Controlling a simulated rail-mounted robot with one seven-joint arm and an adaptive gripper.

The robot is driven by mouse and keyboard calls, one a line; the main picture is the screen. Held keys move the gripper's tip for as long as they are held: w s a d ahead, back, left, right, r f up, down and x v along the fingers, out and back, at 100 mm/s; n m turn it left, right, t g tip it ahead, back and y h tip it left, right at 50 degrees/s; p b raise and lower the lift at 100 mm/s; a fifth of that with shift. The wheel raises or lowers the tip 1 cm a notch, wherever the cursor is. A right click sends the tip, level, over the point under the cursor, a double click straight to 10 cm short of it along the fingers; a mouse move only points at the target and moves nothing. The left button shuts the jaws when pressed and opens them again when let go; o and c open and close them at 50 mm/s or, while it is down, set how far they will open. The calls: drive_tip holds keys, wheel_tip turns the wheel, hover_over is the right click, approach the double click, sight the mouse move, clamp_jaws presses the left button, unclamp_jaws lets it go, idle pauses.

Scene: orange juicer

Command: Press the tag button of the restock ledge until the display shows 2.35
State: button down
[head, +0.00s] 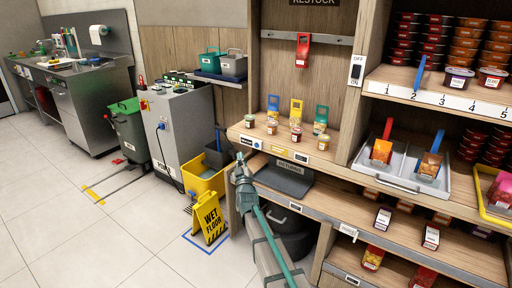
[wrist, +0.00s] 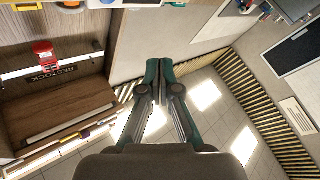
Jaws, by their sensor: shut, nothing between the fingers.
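The restock ledge (head: 262,133) is the wooden shelf under the RESTOCK sign (head: 313,2) in the head view. Its front edge carries a row of small tags and panels (head: 278,149), too small for me to read any digits or pick out the tag button for certain. My gripper (head: 240,157) is just in front of the ledge's left end, close to the front edge; I cannot tell whether it touches. In the wrist view my gripper (wrist: 159,68) has its fingers together, with nothing between them, and the ledge (wrist: 75,135) lies to their left.
A yellow bucket (head: 203,178) and a wet floor sign (head: 210,217) stand at left. Open floor lies farther left.

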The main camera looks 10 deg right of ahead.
sight(256, 145)
drive_tip(key=w+d, duration=0.6)
drive_tip(key=shift+b, duration=0.45)
drive_tip(key=shift+d, duration=0.15)
idle(1.2)
drive_tip(key=shift+w+d+b, duration=0.25)
drive_tip(key=shift+w+b, duration=0.05)
drive_tip(key=shift+b, duration=0.1)
drive_tip(key=shift+w+d, duration=0.25)
drive_tip(key=shift+d, duration=0.05)
idle(0.8)
drive_tip(key=shift+a+b, duration=0.1)
drive_tip(key=shift+b, duration=0.2)
drive_tip(key=shift+s+a, duration=0.55)
drive_tip(key=shift+s+b, duration=0.1)
drive_tip(key=shift+b, duration=0.2)
